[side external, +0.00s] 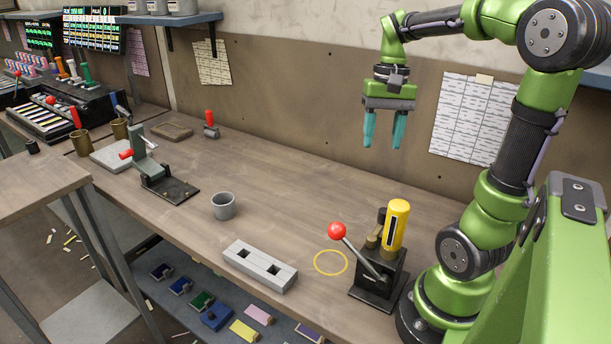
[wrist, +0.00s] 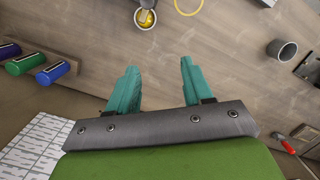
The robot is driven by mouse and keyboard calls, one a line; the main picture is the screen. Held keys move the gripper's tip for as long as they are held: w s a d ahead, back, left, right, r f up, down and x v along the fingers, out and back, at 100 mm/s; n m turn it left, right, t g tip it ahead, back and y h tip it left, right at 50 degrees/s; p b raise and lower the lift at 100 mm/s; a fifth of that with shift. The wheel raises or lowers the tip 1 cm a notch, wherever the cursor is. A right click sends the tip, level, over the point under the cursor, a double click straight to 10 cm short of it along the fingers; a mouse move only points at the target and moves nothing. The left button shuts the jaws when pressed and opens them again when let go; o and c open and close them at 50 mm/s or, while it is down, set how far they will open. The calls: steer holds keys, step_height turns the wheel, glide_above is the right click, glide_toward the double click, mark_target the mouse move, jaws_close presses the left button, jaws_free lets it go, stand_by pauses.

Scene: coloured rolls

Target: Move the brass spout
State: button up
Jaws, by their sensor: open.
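My gripper (side external: 382,146) is open and empty, high above the back right of the bench, teal fingers pointing down. In the wrist view its fingers (wrist: 158,72) are apart with only bare bench between them. A black lever press (side external: 378,277) with a red ball knob stands at the front right, below my gripper. I take this part for the brass spout, but cannot tell for sure. The yellow roll's end (wrist: 146,19) shows at the top of the wrist view.
A yellow ring (side external: 331,262) is marked on the bench left of the press. A grey block with two square holes (side external: 260,266) and a grey cup (side external: 223,206) stand further left. Another press (side external: 164,180) stands beyond. The bench's back middle is clear.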

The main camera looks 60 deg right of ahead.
step_height(320, 180, up, 3)
steer(key=s+m+g+y, duration=0.1)
steer(key=s+m+y, duration=0.1)
glide_toward(384, 210)
steer(key=shift+g, duration=0.3)
steer(key=x, duration=0.8)
steer(key=shift+w+a+f, duration=0.1)
steer(key=shift+w+f, duration=0.1)
steer(key=shift+f, duration=0.2)
steer(key=shift+c, duration=0.4)
jaws_close()
